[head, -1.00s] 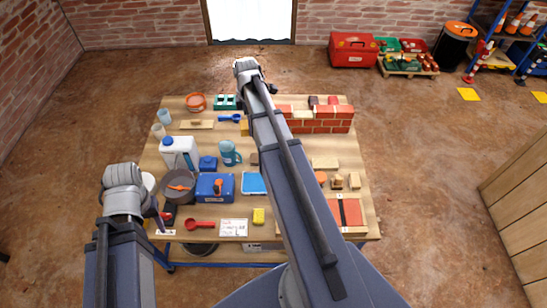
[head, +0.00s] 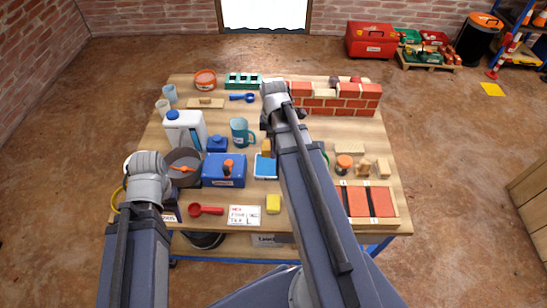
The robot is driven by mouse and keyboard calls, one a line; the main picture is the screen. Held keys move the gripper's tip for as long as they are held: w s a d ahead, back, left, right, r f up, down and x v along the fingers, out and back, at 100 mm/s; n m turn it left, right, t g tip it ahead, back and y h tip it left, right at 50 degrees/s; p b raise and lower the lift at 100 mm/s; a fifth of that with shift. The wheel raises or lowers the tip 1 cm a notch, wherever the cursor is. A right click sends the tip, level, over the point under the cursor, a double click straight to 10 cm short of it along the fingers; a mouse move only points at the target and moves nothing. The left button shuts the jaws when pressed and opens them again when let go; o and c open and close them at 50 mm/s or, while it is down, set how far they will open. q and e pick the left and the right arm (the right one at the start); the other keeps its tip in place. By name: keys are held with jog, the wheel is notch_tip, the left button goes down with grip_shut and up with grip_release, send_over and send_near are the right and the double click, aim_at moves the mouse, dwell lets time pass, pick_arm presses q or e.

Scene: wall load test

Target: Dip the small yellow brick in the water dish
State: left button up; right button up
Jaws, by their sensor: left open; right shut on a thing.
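The small yellow brick (head: 266,146) shows just below my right gripper (head: 267,135), which is shut on it; the wrist hides most of the fingers. The brick shows at the far edge of the water dish (head: 265,168), a flat blue tray in the middle of the table. I cannot tell whether the brick touches the water. My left gripper (head: 168,211) is open at the table's front left, mostly hidden behind its own wrist.
A blue box (head: 224,170) stands left of the dish and a teal jug (head: 241,132) behind it. A brick wall (head: 335,99) stands at the back right.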

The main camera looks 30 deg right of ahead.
jog(key=shift+s+a+f, duration=0.2)
jog(key=shift+s+f, duration=0.1)
jog(key=shift+f, duration=0.15)
jog(key=shift+f, duration=0.1)
notch_tip(320, 180, down, 6)
jog(key=b, duration=0.6)
jog(key=shift+b, duration=0.3)
jog(key=shift+f+b, duration=0.55)
jog(key=shift+f, duration=0.1)
dwell(0.7)
dwell(0.5)
jog(key=o, duration=1.4)
jog(key=shift+r, duration=0.15)
